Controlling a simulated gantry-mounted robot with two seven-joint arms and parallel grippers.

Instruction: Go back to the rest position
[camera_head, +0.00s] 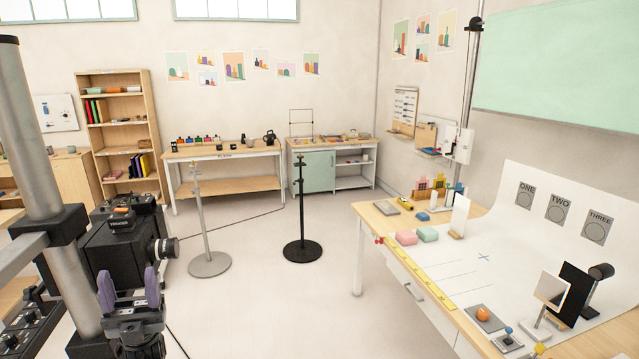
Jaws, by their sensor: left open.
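My left gripper (129,288) is at the lower left of the head view, with two purple fingers pointing up and set apart. It is open, and nothing shows between the fingers. Its dark wrist runs down to the bottom edge. A black camera with a lens (163,250) appears just behind and above it; I cannot tell the exact gap between them. My right gripper is not in view.
A wooden worktable (375,218) at the right holds a white sweep sheet (540,235), pink (405,237) and green (428,234) blocks and an orange ball (483,313). Grey (209,264) and black (302,251) stand bases are on the otherwise open floor. A bookshelf (145,95) stands behind.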

